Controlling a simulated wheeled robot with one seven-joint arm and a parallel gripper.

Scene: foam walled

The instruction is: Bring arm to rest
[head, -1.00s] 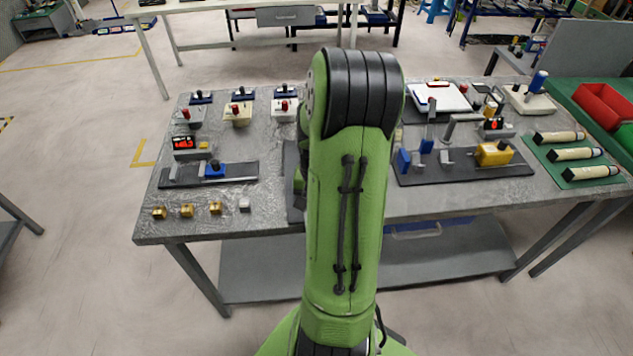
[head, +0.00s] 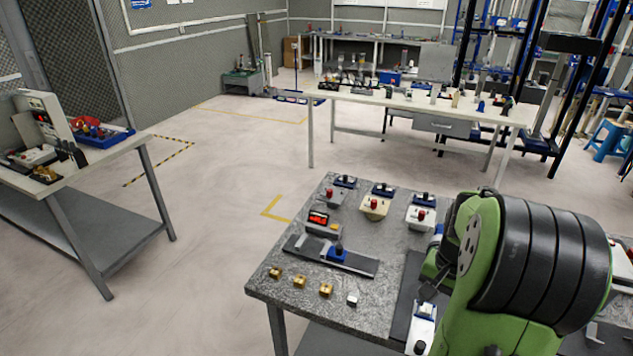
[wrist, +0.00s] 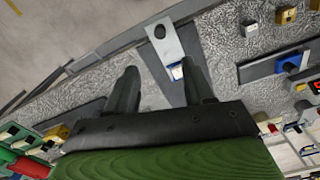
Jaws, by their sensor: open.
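My green arm (head: 525,255) with its black ribbed joint fills the lower right of the head view and stands over the near part of the grey table (head: 375,292). My gripper (wrist: 160,85) shows in the wrist view with its two dark fingers apart and nothing held between them. Beyond the fingers is a white and silver part (wrist: 168,38) with a blue detail. It lies over a dark plate on the table, and I cannot tell how far below the fingers it is. My arm hides the table's right part in the head view.
A black fixture board (head: 335,257) with a blue clamp, several brass blocks (head: 300,282) and small button boxes (head: 375,207) stand on the table's left part. A side bench (head: 80,178) is at far left. Floor between the tables is clear.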

